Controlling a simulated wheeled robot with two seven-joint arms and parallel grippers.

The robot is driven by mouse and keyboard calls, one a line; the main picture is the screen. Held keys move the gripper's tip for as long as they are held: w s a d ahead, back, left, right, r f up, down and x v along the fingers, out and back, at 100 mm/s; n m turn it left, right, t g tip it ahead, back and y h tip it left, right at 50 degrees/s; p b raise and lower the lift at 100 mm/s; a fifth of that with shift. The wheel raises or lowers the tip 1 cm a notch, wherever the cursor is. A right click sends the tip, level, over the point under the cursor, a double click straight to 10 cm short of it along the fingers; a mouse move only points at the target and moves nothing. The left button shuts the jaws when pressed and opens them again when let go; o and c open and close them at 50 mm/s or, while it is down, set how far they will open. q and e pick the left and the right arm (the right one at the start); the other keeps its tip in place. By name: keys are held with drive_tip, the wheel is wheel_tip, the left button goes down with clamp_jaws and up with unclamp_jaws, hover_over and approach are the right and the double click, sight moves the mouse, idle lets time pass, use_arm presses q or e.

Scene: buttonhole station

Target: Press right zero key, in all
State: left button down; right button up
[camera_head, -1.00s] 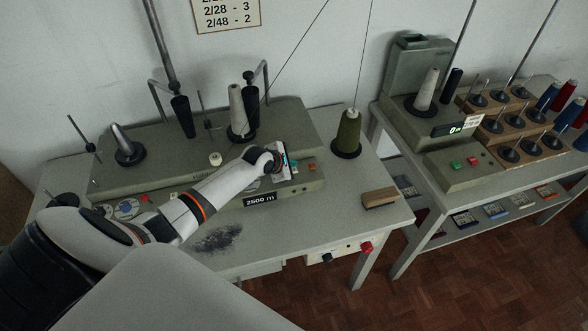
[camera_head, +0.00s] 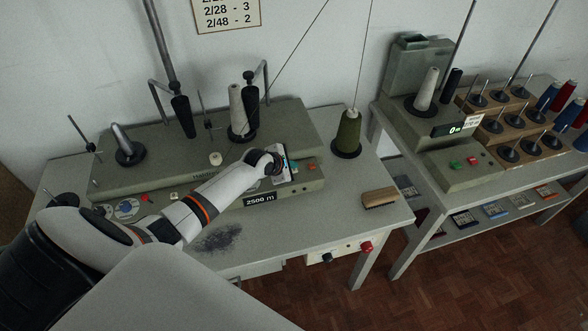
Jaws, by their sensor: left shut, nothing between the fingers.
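The grey-green winding machine (camera_head: 120,178) stands on the left table, with a row of small keys at the right end of its front. A teal key (camera_head: 295,167) and an orange-red key (camera_head: 311,167) show there. I cannot read which is the right zero key. My left gripper (camera_head: 289,174) is shut and empty, at this end of the front just left of the teal key. Its hand hides part of the panel, and I cannot tell whether the fingertips touch a key. My right gripper is not in view.
A label reading 2500 m (camera_head: 260,200) is on the machine's front. A green cone (camera_head: 347,132) and a brush (camera_head: 380,197) are to the right. A second table carries a counter display reading 0 m (camera_head: 452,130), green and red keys (camera_head: 465,162) and several spools.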

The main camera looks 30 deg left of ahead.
use_arm(q)
drive_tip(key=shift+s+d+f+b, duration=0.15)
drive_tip(key=shift+s+f, duration=0.15)
drive_tip(key=shift+f, duration=0.15)
drive_tip(key=shift+s+d+f+b, duration=0.15)
drive_tip(key=shift+s+f, duration=0.1)
drive_tip(key=shift+f, duration=0.2)
idle(0.6)
drive_tip(key=shift+w+r+p, duration=0.25)
drive_tip(key=shift+r+p, duration=0.35)
drive_tip(key=shift+p, duration=0.1)
drive_tip(key=shift+w+a+r, duration=0.2)
drive_tip(key=shift+w, duration=0.1)
drive_tip(key=shift+r, duration=0.1)
drive_tip(key=shift+w+d+r+p, duration=0.1)
drive_tip(key=shift+w+r+p, duration=0.1)
drive_tip(key=shift+r+p, duration=0.4)
wheel_tip(320, 180, up, 3)
drive_tip(key=p, duration=0.3)
drive_tip(key=shift+f+p, duration=0.1)
drive_tip(key=shift+p, duration=0.3)
drive_tip(key=shift+r+p, duration=0.55)
drive_tip(key=shift+a+f, duration=0.1)
drive_tip(key=shift+a, duration=0.1)
